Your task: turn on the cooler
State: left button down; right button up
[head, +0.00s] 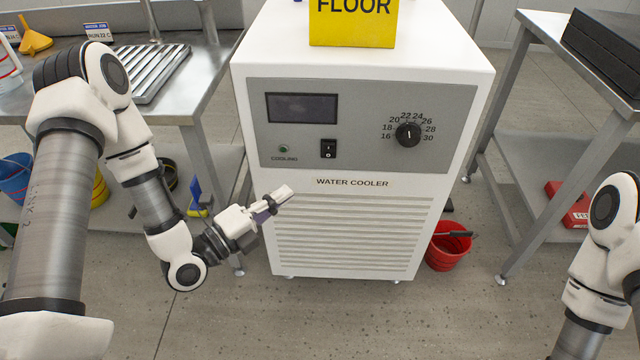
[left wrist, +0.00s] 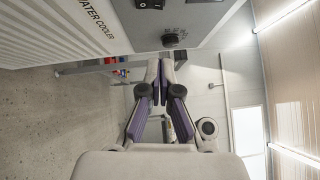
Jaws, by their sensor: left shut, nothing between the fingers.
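The white water cooler (head: 352,235) stands in the middle of the head view. Its grey panel carries a dark blank display (head: 301,108), a black rocker switch (head: 328,149), a dark green cooling lamp (head: 283,149) and a black temperature dial (head: 408,134). My left gripper (head: 286,192) is shut and empty, below and left of the switch, in front of the upper grille. In the left wrist view the gripper (left wrist: 161,70) points past the cooler front, with the switch (left wrist: 150,4) at the top edge and the dial (left wrist: 170,40) nearby. My right gripper is out of view.
A yellow floor sign (head: 353,22) stands on the cooler. A steel bench (head: 210,75) is at left and another steel table (head: 545,60) at right. A red bucket (head: 447,246) sits on the floor by the cooler's right side. The floor in front is clear.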

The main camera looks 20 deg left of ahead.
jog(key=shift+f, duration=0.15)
pick_arm(q)
jog(key=b, duration=0.2)
send_near(334, 146)
jog(key=d, duration=0.4)
jog(key=w, duration=0.3)
jog(key=w+a, duration=0.1)
jog(key=w, duration=0.1)
jog(key=shift+w+r, duration=0.2)
jog(key=shift+r, duration=0.1)
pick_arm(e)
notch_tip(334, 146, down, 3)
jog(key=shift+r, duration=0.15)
